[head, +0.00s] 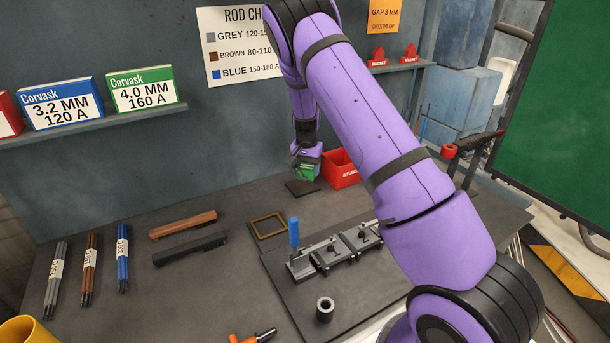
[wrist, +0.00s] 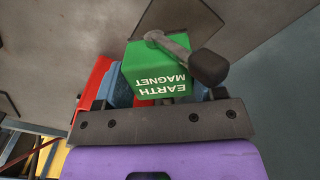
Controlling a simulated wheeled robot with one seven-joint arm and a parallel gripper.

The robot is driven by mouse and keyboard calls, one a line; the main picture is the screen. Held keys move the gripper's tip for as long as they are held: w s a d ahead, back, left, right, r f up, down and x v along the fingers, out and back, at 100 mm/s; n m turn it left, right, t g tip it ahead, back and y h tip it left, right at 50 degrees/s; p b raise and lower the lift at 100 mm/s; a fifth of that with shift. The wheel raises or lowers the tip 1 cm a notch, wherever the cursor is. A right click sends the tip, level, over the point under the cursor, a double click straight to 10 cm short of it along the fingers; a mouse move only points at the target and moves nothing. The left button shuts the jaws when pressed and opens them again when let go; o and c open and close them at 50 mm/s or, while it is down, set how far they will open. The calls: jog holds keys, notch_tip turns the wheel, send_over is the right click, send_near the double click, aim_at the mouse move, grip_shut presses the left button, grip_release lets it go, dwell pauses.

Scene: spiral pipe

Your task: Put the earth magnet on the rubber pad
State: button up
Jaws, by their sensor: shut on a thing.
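The earth magnet (wrist: 165,75) is a green block with white lettering and a dark handle with a round knob. In the head view the magnet (head: 308,172) is at the back of the bench, partly hidden by my gripper (head: 305,160). My gripper is shut on the magnet, and its blue fingers are at both sides of it in the wrist view. A flat dark square, which looks like the rubber pad (head: 298,188), lies on the bench just below and in front of the magnet. I cannot tell whether the magnet touches it.
A red bin (head: 341,170) stands close to the right of the magnet. A brass-coloured square frame (head: 268,226) lies nearer, beside a clamp fixture (head: 335,252) with a blue handle. Brown and black bars (head: 184,225) lie left.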

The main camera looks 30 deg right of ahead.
aim_at(305, 174)
jog(key=shift+w+d+f, duration=0.15)
jog(key=shift+w+d, duration=0.05)
jog(key=shift+w, duration=0.6)
jog(key=shift+f, duration=1.65)
jog(key=shift+f, duration=0.1)
jog(key=o, duration=1.4)
